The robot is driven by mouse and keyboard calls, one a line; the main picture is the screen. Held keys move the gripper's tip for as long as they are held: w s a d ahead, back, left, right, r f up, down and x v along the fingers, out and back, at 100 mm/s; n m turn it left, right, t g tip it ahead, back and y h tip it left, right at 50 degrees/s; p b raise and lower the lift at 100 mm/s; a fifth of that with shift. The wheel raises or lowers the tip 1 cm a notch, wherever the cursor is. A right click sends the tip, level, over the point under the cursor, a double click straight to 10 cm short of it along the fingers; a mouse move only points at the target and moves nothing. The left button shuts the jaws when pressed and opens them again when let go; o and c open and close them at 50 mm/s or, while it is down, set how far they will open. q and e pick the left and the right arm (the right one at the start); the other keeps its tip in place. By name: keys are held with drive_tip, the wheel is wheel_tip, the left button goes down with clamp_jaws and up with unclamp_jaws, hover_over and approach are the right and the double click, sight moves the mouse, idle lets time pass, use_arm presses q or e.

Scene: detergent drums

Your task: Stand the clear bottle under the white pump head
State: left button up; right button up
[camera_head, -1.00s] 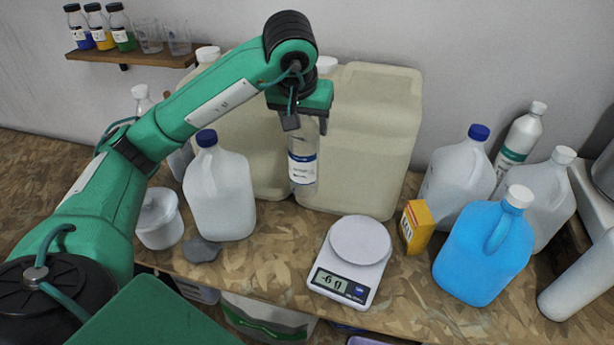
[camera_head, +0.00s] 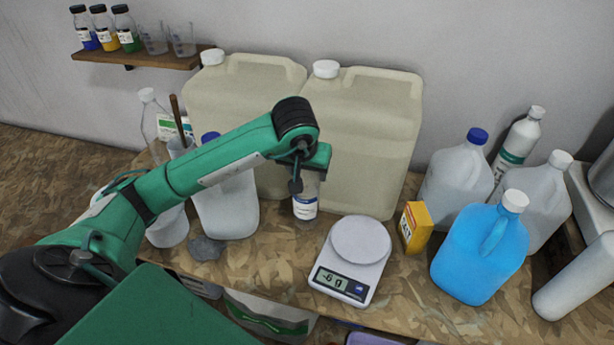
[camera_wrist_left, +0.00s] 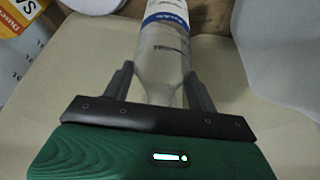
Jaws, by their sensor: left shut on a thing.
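The clear bottle with a blue-and-white label (camera_head: 305,208) is upright in front of the beige drums in the head view. My left gripper (camera_head: 309,178) is shut on its upper part, and the arm hides the bottle's top. In the left wrist view the clear bottle (camera_wrist_left: 163,55) lies between the two fingers of my left gripper (camera_wrist_left: 160,88). I cannot tell whether its base touches the table. I cannot make out a white pump head in either view. My right gripper is not in view.
A scale (camera_head: 352,262) reading -6 g stands just right of the bottle. A yellow box (camera_head: 416,228), a blue jug (camera_head: 482,250) and white jugs are further right. Two beige drums (camera_head: 365,140) stand behind. A blue-capped jug (camera_head: 228,208) is left, partly behind my arm.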

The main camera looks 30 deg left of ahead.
use_arm(q)
drive_tip(key=shift+f+p, duration=0.3)
drive_tip(key=shift+f, duration=1.15)
drive_tip(key=shift+f, duration=0.1)
drive_tip(key=o, duration=1.2)
